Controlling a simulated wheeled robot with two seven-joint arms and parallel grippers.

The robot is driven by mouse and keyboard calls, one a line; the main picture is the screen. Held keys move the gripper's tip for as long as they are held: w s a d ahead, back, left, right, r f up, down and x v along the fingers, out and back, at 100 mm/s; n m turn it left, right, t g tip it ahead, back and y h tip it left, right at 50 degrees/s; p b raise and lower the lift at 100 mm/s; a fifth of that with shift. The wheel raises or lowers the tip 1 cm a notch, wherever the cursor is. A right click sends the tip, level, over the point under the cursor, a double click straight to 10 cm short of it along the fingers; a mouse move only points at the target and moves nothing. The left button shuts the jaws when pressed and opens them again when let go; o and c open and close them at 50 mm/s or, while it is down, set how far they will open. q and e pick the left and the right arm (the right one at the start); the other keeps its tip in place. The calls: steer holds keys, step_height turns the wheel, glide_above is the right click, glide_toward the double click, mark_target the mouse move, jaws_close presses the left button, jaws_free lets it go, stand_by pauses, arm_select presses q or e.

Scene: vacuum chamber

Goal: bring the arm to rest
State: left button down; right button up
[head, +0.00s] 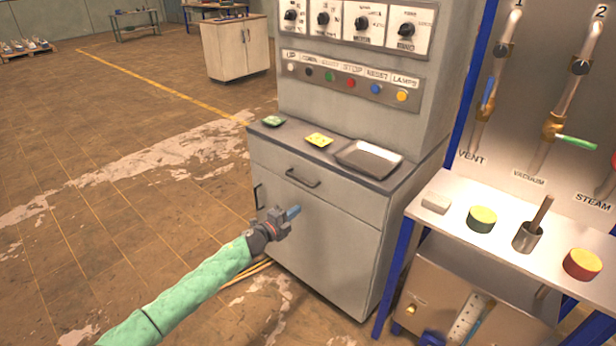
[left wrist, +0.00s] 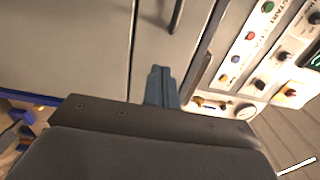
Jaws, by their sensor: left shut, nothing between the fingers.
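My left arm, in a green sleeve, comes in from the lower left of the head view. Its gripper (head: 291,213) is shut and empty, with blue fingers pointing right, in front of the grey cabinet (head: 330,240). The shut fingers also show in the left wrist view (left wrist: 161,86), before the cabinet's front panels. I cannot tell the exact gap between fingertips and cabinet. My right gripper is not in view.
A metal tray (head: 369,159) and a yellow pad (head: 319,140) lie on the cabinet's top. A drawer handle (head: 302,178) sticks out. A steel shelf (head: 455,211) with tins stands at right. Open floor (head: 110,220) lies left.

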arm_select(q)
steer(key=w+a+n+t+y, duration=0.2)
steer(key=a+n+y, duration=0.4)
steer(key=n+y, duration=0.1)
steer(key=s+a+r+n+g+y, duration=0.25)
steer(key=s+r+n+y, duration=0.35)
steer(key=r+n, duration=0.35)
steer(key=s+d+f+n+g+h, duration=0.1)
steer(key=s+f+n+g, duration=0.15)
steer(key=s, duration=0.85)
steer(key=s+d+f+n+g+h, duration=0.1)
steer(key=s+d+f+g, duration=0.15)
steer(key=s, duration=0.95)
steer(key=s+d+f+n+g+h, duration=0.1)
steer(key=s+f+g, duration=0.15)
steer(key=s, duration=0.85)
steer(key=s+f+g, duration=0.1)
steer(key=s+f, duration=0.2)
steer(key=s, duration=0.4)
steer(key=s+f+n+g, duration=0.1)
steer(key=s+f+g, duration=0.1)
steer(key=s+f, duration=0.2)
steer(key=s+f+n+g, duration=0.1)
steer(key=s+f, duration=0.3)
steer(key=s, duration=0.6)
steer(key=shift+s+g+h, duration=0.3)
steer(key=shift+s+g, duration=0.1)
steer(key=shift+g, duration=0.1)
